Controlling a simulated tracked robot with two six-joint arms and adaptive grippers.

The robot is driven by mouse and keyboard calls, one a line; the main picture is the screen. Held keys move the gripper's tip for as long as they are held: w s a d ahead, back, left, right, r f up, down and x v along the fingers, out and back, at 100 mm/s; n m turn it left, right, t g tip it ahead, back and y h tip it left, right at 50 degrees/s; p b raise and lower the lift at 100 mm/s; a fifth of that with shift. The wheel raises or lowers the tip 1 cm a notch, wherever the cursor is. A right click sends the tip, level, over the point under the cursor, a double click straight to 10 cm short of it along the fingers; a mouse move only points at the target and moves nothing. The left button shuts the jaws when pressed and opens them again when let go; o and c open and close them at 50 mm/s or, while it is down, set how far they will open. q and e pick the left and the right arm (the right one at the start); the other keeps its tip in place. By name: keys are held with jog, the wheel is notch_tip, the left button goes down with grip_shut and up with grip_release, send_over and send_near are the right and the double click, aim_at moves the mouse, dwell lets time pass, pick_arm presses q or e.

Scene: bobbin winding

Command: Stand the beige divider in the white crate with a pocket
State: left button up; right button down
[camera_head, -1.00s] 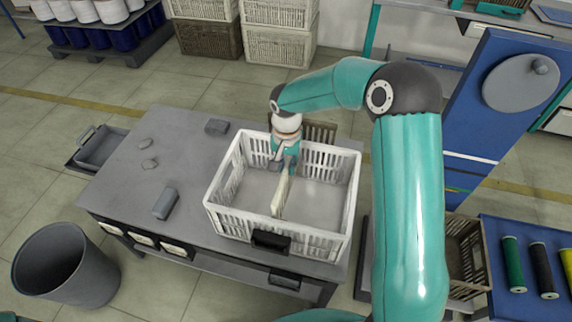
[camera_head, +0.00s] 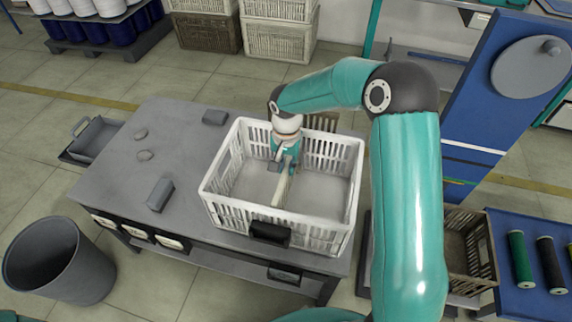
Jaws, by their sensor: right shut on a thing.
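The white crate (camera_head: 216,211) stands on the grey table, with slotted side walls and a dark patch on its front wall. The beige divider (camera_head: 282,190) is a thin upright panel inside the crate, near its middle, running front to back. My right gripper (camera_head: 284,168) reaches down into the crate and is shut on the divider's far part. Whether the divider's lower edge touches the crate floor or sits in a pocket, I cannot tell. My left gripper is not in view.
The grey table (camera_head: 110,190) holds a grey block (camera_head: 160,194), a dark block (camera_head: 215,117) and small grey lumps left of the crate. A grey bin (camera_head: 58,262) stands at front left. A blue panel (camera_head: 490,110) and a blue table with spools (camera_head: 520,260) are at right.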

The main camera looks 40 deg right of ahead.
jog(key=shift+f, duration=0.35)
jog(key=shift+f+b, duration=1)
jog(key=shift+f, duration=0.1)
jog(key=c, duration=1)
grip_release()
jog(key=shift+r, duration=0.15)
